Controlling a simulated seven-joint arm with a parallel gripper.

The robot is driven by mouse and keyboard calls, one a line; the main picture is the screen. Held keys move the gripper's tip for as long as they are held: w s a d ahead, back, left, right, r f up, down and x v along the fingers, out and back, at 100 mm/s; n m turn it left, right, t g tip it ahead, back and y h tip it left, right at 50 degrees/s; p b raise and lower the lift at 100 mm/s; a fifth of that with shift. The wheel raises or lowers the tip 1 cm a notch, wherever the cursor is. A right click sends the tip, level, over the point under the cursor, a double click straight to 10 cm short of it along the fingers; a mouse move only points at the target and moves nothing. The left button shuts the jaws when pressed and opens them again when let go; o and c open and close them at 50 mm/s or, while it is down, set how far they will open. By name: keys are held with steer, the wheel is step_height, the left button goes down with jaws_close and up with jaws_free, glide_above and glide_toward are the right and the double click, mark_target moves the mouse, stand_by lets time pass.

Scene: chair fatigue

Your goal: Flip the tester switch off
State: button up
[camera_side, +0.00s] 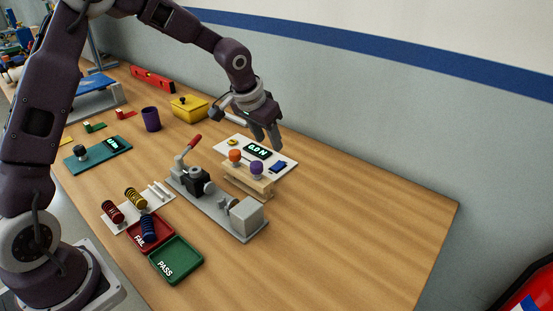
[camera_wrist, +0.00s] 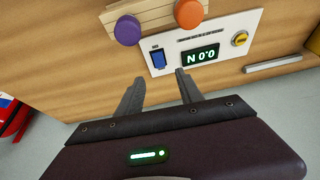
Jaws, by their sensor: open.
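The tester panel (camera_side: 288,173) is a white plate with a lit display (camera_side: 258,151) showing about 0.0 N. A blue rocker switch (camera_side: 278,167) sits at its right end, and a yellow button (camera_side: 233,142) at the other end. In the wrist view the blue switch (camera_wrist: 158,58) is just beyond my fingertips, next to the display (camera_wrist: 200,54). My gripper (camera_side: 270,143) is above the panel, fingers apart and empty. It also shows in the wrist view (camera_wrist: 160,78), touching nothing that I can see. I cannot tell which way the switch is tilted.
A wooden block with an orange knob (camera_side: 235,155) and a purple knob (camera_side: 256,168) stands in front of the panel. A grey lever clamp (camera_side: 193,181) is nearby. A yellow box (camera_side: 188,108) and purple cup (camera_side: 151,119) stand left. The table's right side is clear.

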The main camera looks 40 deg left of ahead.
mark_target(280, 163)
steer(key=x, duration=0.9)
steer(key=shift+w+f, duration=0.25)
steer(key=shift+w, duration=0.1)
steer(key=shift+c, duration=0.4)
